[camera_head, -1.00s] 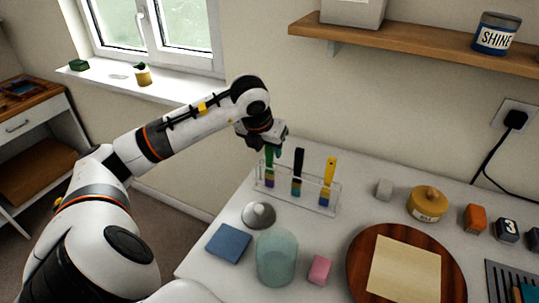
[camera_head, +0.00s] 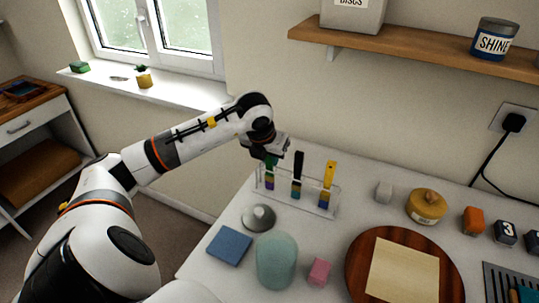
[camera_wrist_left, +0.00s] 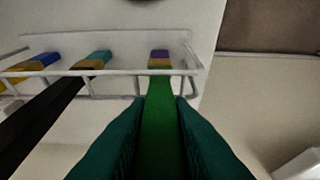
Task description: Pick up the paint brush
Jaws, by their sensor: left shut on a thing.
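A green-handled paint brush (camera_head: 269,179) stands in the left end of the clear rack (camera_head: 318,208), its purple and tan end down. In the wrist view the green brush (camera_wrist_left: 158,118) runs between my two dark teal fingertips. My left gripper (camera_head: 271,158) is shut on its upper handle and hides the top of it. A black-handled brush (camera_head: 299,167) and a yellow-handled brush (camera_head: 328,176) stand in the same rack, to the right of the green one. My right gripper is out of view.
A shelf (camera_head: 400,48) hangs above.

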